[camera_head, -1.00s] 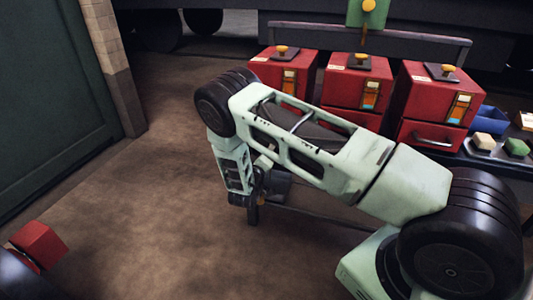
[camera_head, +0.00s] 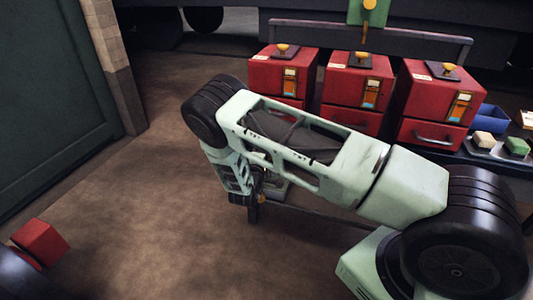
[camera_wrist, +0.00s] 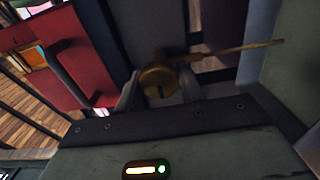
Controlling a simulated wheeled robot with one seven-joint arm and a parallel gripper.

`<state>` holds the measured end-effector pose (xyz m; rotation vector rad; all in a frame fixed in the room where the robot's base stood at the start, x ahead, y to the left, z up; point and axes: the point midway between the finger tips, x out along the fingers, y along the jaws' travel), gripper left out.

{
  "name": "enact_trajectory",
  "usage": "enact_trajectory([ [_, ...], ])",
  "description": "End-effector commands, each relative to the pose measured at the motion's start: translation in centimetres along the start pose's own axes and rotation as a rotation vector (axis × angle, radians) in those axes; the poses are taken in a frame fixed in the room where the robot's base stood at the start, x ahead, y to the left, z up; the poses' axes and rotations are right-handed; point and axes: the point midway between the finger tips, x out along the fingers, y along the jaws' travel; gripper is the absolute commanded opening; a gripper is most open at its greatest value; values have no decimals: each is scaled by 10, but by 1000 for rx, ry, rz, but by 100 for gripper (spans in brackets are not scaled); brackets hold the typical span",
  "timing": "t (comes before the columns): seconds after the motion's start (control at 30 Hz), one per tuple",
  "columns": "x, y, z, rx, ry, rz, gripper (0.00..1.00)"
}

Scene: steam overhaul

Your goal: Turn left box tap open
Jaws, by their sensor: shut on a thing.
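Three red boxes stand in a row in the head view; the left box (camera_head: 267,75) has a yellow knob (camera_head: 283,49) on top. In the wrist view, a brass tap (camera_wrist: 158,78) with a round end and a long thin lever (camera_wrist: 240,48) pointing right sits between my fingers. My gripper (camera_wrist: 160,92) is shut on this brass tap. My arm hides most of the area around the gripper in the head view. A red box front (camera_wrist: 60,50) with a dark handle is at the left of the wrist view.
The middle box (camera_head: 357,82) and right box (camera_head: 440,95) stand right of the left box. A blue bin (camera_head: 490,119) and small blocks lie farther right. A red block (camera_head: 40,240) is at lower left.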

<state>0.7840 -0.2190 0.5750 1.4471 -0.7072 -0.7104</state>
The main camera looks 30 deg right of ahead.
Motion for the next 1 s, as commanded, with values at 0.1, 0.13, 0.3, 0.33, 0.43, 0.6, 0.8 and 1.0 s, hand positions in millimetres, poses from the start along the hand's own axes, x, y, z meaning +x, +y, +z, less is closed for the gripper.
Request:
enact_trajectory([
  [0.1, -2, -2, 0, -11, 1, -5, 15],
  [0.13, -2, -2, 0, -12, 1, -5, 15],
  [0.3, -2, -2, 0, -13, 1, -5, 15],
  [0.33, -2, -2, 0, -13, 1, -5, 15],
  [0.43, -2, -2, 0, -13, 2, -5, 15],
  [0.6, -1, -2, 0, -12, 1, -4, 56],
  [0.8, -1, -1, 0, -11, 1, -2, 56],
  [1.0, -18, 0, -1, -12, 3, -2, 56],
])
